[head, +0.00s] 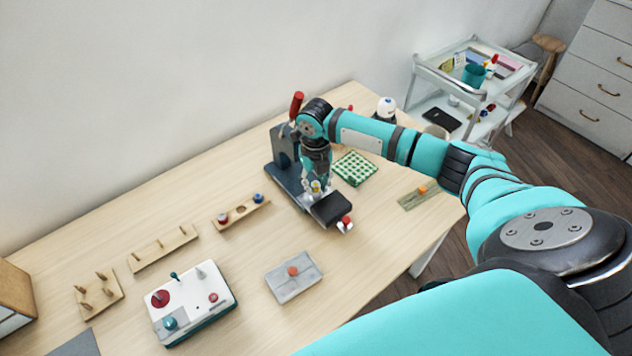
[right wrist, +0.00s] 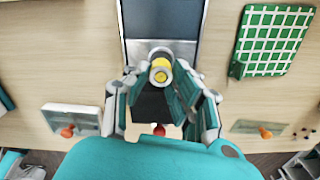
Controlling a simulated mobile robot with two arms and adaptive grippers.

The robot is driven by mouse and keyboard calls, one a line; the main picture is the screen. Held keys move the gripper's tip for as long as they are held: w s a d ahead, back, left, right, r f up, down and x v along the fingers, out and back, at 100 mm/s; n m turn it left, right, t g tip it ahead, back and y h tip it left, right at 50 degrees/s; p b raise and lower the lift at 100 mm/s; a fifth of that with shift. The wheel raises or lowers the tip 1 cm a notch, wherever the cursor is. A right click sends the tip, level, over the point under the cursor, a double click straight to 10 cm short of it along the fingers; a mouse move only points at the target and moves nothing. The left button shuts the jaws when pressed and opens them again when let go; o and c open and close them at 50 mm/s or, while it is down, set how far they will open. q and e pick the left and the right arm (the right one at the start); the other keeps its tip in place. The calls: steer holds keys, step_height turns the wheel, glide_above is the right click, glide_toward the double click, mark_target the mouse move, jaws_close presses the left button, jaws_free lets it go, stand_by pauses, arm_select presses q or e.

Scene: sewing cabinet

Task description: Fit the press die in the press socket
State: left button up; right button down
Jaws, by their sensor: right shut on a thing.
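My right gripper (head: 317,190) is over the front part of the press (head: 284,179), which has a dark upright column and a red-handled lever. In the right wrist view its teal fingers (right wrist: 160,88) are shut on a small round piece with a yellow ring and a grey rim, which looks like the press die (right wrist: 161,71). The die stands between the fingertips, above or at the dark press base (right wrist: 163,25). The press socket is hidden by the gripper and the die, so I cannot tell whether the die is in it. My left gripper is not in view.
A green checked pad (head: 354,168) is to the right.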

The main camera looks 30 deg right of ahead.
arm_select(q)
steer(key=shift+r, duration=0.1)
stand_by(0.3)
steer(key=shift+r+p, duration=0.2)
steer(key=shift+p, duration=0.2)
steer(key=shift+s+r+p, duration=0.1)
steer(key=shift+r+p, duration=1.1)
steer(key=shift+p, duration=0.05)
stand_by(6.0)
